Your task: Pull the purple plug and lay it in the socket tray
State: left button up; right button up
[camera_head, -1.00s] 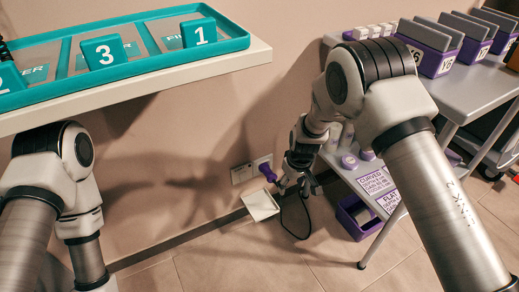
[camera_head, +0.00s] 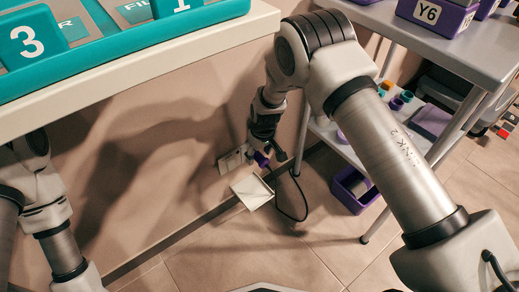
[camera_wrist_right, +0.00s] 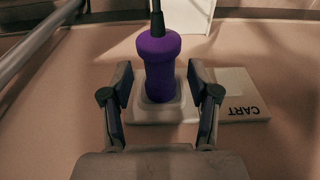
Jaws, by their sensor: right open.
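The purple plug (camera_wrist_right: 159,62) sits in a white wall socket plate (camera_wrist_right: 180,113), with its dark cord running from its outer end. In the head view the plug (camera_head: 262,159) is partly covered by my right gripper (camera_head: 266,150). In the right wrist view my right gripper (camera_wrist_right: 160,95) is open, one finger on each side of the plug, with gaps between fingers and plug. The socket tray (camera_head: 252,191) is a small white tray on the wall just below the socket and looks empty. My left gripper is out of view; only my left arm shows.
A plate marked CART (camera_wrist_right: 242,108) is beside the socket. A grey table (camera_head: 470,45) with purple bins stands at right, with a purple box (camera_head: 352,188) on the floor under it. A shelf (camera_head: 180,62) with a teal tray is at upper left. The cord (camera_head: 304,205) hangs below the plug.

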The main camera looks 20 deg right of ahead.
jog(key=shift+w+f, duration=0.1)
jog(key=shift+f, duration=0.35)
jog(key=shift+c, duration=0.3)
grip_shut()
jog(key=shift+r, duration=0.1)
jog(key=shift+s+d+p, duration=0.2)
jog(key=shift+s+p, duration=0.45)
jog(key=shift+s+d+p, duration=0.2)
jog(key=shift+s+p, duration=0.4)
jog(key=shift+s+d+p, duration=0.25)
jog(key=shift+s+p, duration=0.15)
jog(key=shift+s, duration=0.2)
jog(key=shift+s+d+p, duration=0.2)
jog(key=shift+s+p, duration=0.2)
jog(key=shift+s, duration=0.15)
